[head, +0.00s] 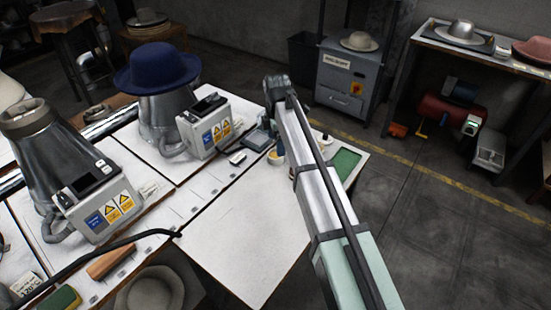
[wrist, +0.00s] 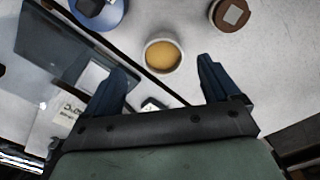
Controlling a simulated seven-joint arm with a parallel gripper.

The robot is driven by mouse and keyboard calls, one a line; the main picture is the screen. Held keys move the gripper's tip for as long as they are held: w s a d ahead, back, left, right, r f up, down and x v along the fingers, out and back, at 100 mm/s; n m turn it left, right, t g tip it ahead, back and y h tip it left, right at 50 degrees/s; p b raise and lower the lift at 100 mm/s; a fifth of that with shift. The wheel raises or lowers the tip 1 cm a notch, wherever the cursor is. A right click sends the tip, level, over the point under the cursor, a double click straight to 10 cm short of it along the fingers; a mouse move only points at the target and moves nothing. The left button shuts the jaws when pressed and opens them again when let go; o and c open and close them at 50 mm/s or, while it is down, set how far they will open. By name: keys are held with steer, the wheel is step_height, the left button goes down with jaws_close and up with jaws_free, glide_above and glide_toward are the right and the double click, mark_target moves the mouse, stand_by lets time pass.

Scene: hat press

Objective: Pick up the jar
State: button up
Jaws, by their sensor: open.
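A round white jar (wrist: 149,46) with amber contents stands upright on the pale bench top, at the upper middle of the wrist view. In the head view a small part of what looks like the same jar (head: 276,158) shows just left of my arm. My gripper (wrist: 163,80) is open, with its two dark blue fingers spread and nothing between them. The jar lies ahead of the fingertips, roughly centred between them in the picture, and no contact shows.
A brown round-lidded item (wrist: 230,14) is to the jar's right and a blue round item (wrist: 100,10) to its upper left. A dark flat device (wrist: 58,45) lies left. In the head view, a blue hat (head: 157,66) sits on a press, and a green-topped tray (head: 345,163) lies right.

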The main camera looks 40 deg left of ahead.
mark_target(276, 157)
steer(key=shift+s+f, duration=0.15)
steer(key=shift+f, duration=2.95)
steer(key=shift+c, duration=0.5)
steer(key=c, duration=1.1)
steer(key=shift+c, duration=0.2)
steer(key=shift+r, duration=0.1)
